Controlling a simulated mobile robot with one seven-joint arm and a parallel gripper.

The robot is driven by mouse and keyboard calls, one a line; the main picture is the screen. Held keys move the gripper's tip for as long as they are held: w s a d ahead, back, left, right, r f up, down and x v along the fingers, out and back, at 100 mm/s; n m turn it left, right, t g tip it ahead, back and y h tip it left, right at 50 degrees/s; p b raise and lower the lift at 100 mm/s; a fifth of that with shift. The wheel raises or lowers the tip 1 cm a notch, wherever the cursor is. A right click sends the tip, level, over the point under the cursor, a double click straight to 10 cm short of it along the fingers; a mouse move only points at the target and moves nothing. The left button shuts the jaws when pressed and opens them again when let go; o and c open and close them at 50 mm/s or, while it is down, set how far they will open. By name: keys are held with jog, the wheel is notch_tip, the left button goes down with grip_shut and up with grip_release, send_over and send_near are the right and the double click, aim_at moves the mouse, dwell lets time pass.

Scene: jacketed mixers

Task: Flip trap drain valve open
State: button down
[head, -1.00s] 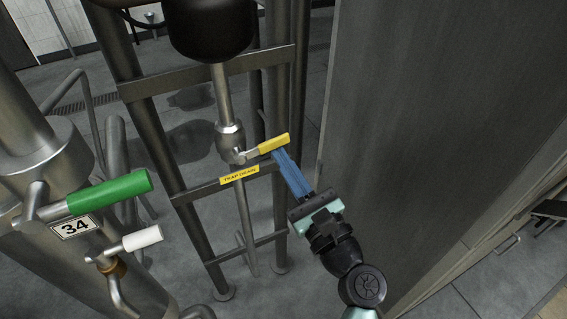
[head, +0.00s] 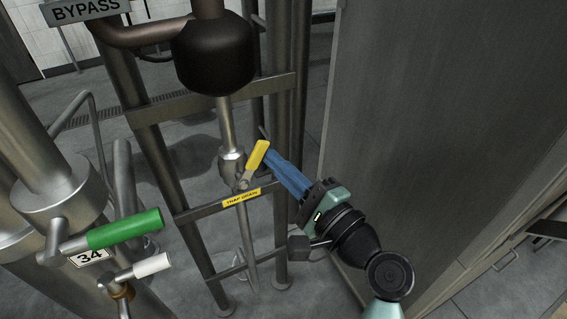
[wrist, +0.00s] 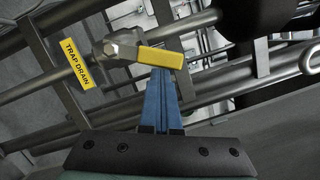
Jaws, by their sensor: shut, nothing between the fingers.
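The trap drain valve (head: 231,163) sits on a thin vertical pipe under a dark rounded vessel. Its yellow handle (head: 257,157) points up and to the right, tilted steeply. It also shows in the wrist view (wrist: 160,57), just beyond the fingertips. A yellow TRAP DRAIN label (head: 242,197) is on the crossbar below the valve. My gripper (head: 268,156), with blue fingers, is shut and empty. Its tips are at the right side of the handle; in the wrist view (wrist: 160,72) they overlap the handle's lower edge. Whether they touch it, I cannot tell.
A green-handled valve (head: 124,228) and a white-handled valve (head: 152,265) stand at the left by a tag 34 (head: 90,257). The dark vessel (head: 213,54) hangs above. Frame posts surround the drain, and a large grey panel (head: 430,110) stands close on the right.

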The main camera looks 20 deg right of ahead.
jog(key=a+r+n, duration=0.1)
jog(key=n+g+p, duration=0.1)
jog(key=n, duration=0.1)
jog(key=shift+a+r+n, duration=0.3)
jog(key=shift+a+r, duration=0.05)
jog(key=shift+a+r+n+p, duration=0.15)
jog(key=shift+a+n+p, duration=0.3)
jog(key=shift+n, duration=0.45)
jog(key=shift+a, duration=0.1)
